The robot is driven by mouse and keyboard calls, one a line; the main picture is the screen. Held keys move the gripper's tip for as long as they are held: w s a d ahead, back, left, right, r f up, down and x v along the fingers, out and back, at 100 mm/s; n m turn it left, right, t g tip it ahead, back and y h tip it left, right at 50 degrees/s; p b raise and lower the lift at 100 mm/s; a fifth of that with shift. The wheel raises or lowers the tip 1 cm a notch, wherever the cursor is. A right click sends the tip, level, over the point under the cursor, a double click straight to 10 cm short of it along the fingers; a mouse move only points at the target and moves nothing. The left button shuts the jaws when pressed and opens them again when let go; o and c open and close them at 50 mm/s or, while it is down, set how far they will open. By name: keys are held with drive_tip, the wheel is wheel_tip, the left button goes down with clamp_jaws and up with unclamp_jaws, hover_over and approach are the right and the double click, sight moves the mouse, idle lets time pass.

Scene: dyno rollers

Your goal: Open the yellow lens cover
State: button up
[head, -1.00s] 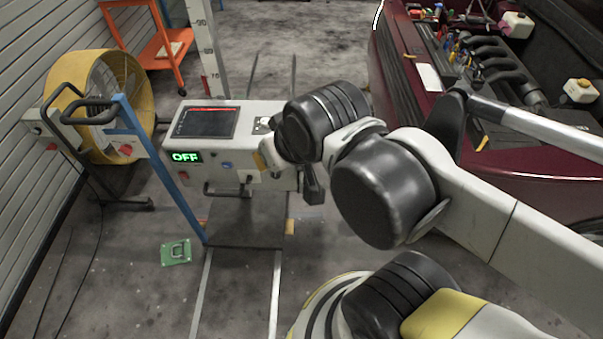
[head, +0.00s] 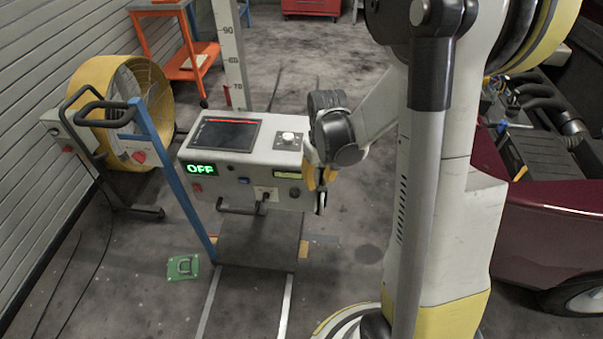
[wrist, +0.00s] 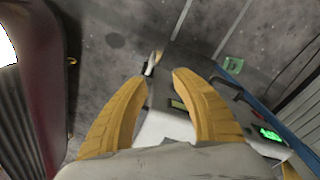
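My gripper (head: 320,186) hangs beside the right end of the grey test machine (head: 230,187), fingers pointing down. In the wrist view, its two yellow fingers (wrist: 161,77) are apart with nothing held between them. A small dark-and-light round part (head: 321,204) shows just below the fingers in the head view. A light-and-dark part (wrist: 150,66) also shows near the left fingertip in the wrist view. A narrow yellowish panel (head: 286,175) is on the machine's front and shows in the wrist view (wrist: 178,104). I cannot tell which part is the lens cover.
The machine has a green OFF display (head: 201,169), a dark screen (head: 228,134) and a front handle (head: 240,211). A blue post (head: 172,180) and a yellow fan (head: 100,90) stand left. A dark red car (head: 545,225) stands right. A green piece (head: 183,267) lies on clear floor.

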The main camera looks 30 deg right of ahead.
hover_over(322, 204)
drive_tip(key=shift+g, duration=0.4)
wheel_tip(322, 204, down, 5)
drive_tip(key=shift+w+d+r, duration=0.1)
drive_tip(key=shift+w+d, duration=0.05)
wheel_tip(322, 204, down, 10)
drive_tip(key=b, duration=0.5)
drive_tip(key=shift+f, duration=0.2)
clamp_jaws()
